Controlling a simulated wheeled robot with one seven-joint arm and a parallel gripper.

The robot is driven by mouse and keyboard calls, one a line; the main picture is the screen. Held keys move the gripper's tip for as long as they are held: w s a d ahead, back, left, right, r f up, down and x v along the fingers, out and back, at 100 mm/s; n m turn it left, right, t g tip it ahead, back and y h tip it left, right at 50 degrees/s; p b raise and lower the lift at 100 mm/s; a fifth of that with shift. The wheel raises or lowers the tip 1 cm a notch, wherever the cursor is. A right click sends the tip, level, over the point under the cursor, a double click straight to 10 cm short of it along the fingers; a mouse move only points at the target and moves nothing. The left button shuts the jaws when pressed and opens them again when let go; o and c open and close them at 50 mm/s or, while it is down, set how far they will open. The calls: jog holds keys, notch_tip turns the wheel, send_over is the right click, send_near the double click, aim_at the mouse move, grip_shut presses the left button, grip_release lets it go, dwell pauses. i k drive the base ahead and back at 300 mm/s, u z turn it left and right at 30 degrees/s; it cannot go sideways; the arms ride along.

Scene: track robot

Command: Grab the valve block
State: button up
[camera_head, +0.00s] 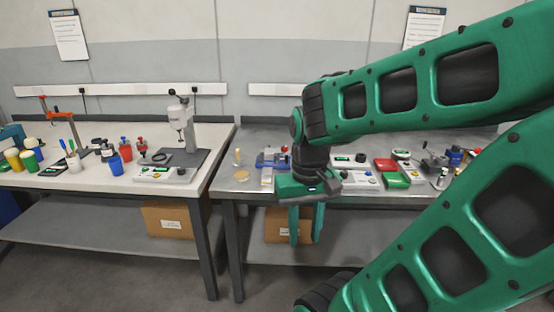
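My gripper (306,226) points down in front of the right table's front edge. Its two green fingers are apart with nothing between them. I cannot tell for sure which thing is the valve block. A small blue and silver item with a red top (268,158) sits on the right table, just left of and behind my wrist. More small items, among them a dark grey mechanical piece (433,162), stand at the right end of the same table. My arm hides part of the tabletop.
The right table (232,186) has a metal top and a lower shelf with a cardboard box (275,228) behind my fingers. A red and green item (391,172) lies right of my wrist. The left table (80,182) holds a press (183,125), cups and tools. A narrow gap separates the tables.

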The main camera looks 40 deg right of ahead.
aim_at(269, 154)
jog(key=z, duration=1)
jog(key=i, duration=1)
jog(key=u, duration=0.05)
